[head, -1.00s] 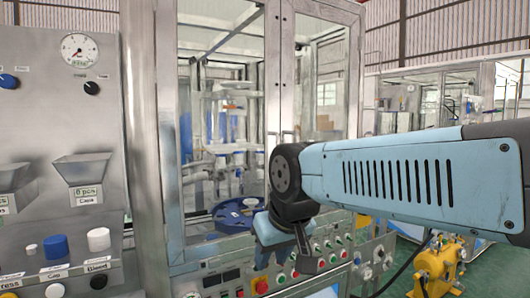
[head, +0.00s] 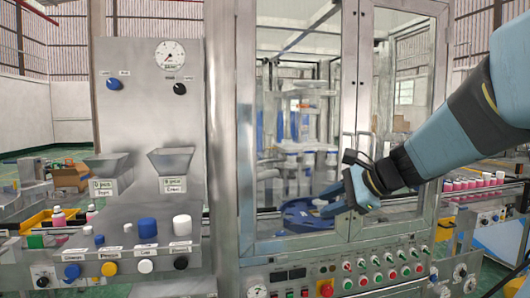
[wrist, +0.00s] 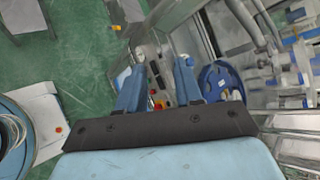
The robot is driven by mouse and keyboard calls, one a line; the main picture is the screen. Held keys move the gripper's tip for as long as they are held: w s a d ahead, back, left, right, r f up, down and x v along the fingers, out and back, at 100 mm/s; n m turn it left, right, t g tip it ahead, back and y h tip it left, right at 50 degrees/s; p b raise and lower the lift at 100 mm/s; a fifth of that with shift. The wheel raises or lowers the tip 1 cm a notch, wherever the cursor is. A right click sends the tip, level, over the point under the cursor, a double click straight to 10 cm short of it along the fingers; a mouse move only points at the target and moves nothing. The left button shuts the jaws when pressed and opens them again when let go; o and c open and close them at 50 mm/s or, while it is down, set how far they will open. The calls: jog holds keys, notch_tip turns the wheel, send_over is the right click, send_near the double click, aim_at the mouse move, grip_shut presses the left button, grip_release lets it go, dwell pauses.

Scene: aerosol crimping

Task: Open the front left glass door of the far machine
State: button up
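The machine with framed glass doors stands in the middle of the head view. Its front left glass door (head: 247,130) looks closed, and a blue round turntable and fittings show through the pane. The door's right edge carries a slim vertical handle (head: 343,143), partly hidden by my wrist. My gripper (head: 328,196) is in front of the lower right part of this door, just below the handle, fingers pointing left. In the wrist view its two blue fingers (wrist: 157,80) are apart with nothing held between them. I cannot tell whether it touches the door.
A control panel with buttons (head: 360,268) lies below the doors. A grey cabinet with a gauge (head: 170,54) and hoppers adjoins on the left. The right glass door (head: 405,110) is behind my forearm. Bottles on a conveyor (head: 470,183) stand at right.

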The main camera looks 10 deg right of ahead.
jog(key=w+d+r+m+t+h, duration=0.1)
jog(key=w+d+r+m+t, duration=0.2)
jog(key=d+m, duration=0.3)
jog(key=w+d+r+m+t+h, duration=0.1)
jog(key=w+d+r+m+t, duration=0.2)
jog(key=d, duration=0.5)
jog(key=w+d+r+m+t+h, duration=0.1)
jog(key=w+d+r+m+t, duration=0.15)
jog(key=d+m, duration=0.4)
jog(key=shift+t, duration=0.25)
jog(key=x, duration=1.2)
jog(key=shift+w+f, duration=0.35)
jog(key=shift+f, duration=0.05)
jog(key=shift+c, duration=0.3)
grip_shut()
